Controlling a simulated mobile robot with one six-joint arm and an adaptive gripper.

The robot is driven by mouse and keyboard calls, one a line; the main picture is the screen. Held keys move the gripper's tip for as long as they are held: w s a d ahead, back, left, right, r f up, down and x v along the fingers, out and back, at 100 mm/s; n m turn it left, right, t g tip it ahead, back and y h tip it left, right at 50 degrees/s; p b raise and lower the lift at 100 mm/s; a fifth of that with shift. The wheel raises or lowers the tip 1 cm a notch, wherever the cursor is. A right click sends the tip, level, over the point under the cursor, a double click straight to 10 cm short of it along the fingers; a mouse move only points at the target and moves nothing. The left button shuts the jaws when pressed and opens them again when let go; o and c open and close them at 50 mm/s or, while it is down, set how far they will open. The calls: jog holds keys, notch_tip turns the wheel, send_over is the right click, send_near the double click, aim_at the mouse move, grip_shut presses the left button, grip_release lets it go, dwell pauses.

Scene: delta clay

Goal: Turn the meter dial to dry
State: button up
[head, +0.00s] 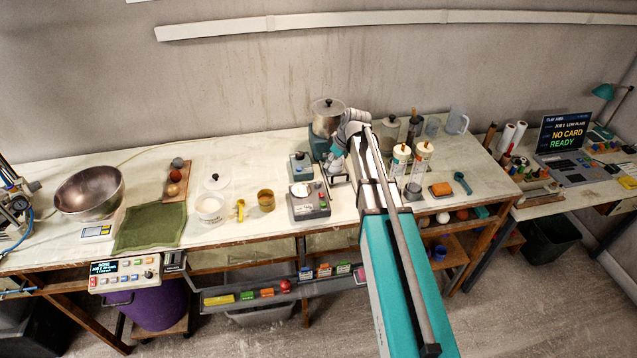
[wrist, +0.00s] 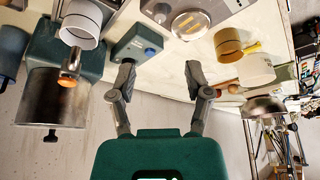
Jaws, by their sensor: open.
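A grey box (head: 309,206) with a round pale-faced part on top and coloured buttons stands near the table's front edge. It also shows at the top of the wrist view (wrist: 160,10), with a round glassy disc on it. Behind it is a smaller teal-and-grey box (head: 301,170) with a dark knob; in the wrist view this box (wrist: 136,44) shows a blue round knob. I cannot tell which of them is the meter, and no "dry" mark is readable. My gripper (wrist: 160,67) is open and empty, its left finger overlapping the small teal box in view.
A metal pot (head: 327,116) on a teal base stands behind. A yellow cup (head: 266,201) and a white tub (head: 209,209) are to the left. White-and-orange bottles (head: 401,160) stand to the right of my arm. A green cloth (head: 150,228) lies further left.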

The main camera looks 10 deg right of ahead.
aim_at(319, 182)
jog(key=shift+b+x, duration=6.1)
jog(key=shift+x, duration=0.6)
grip_shut()
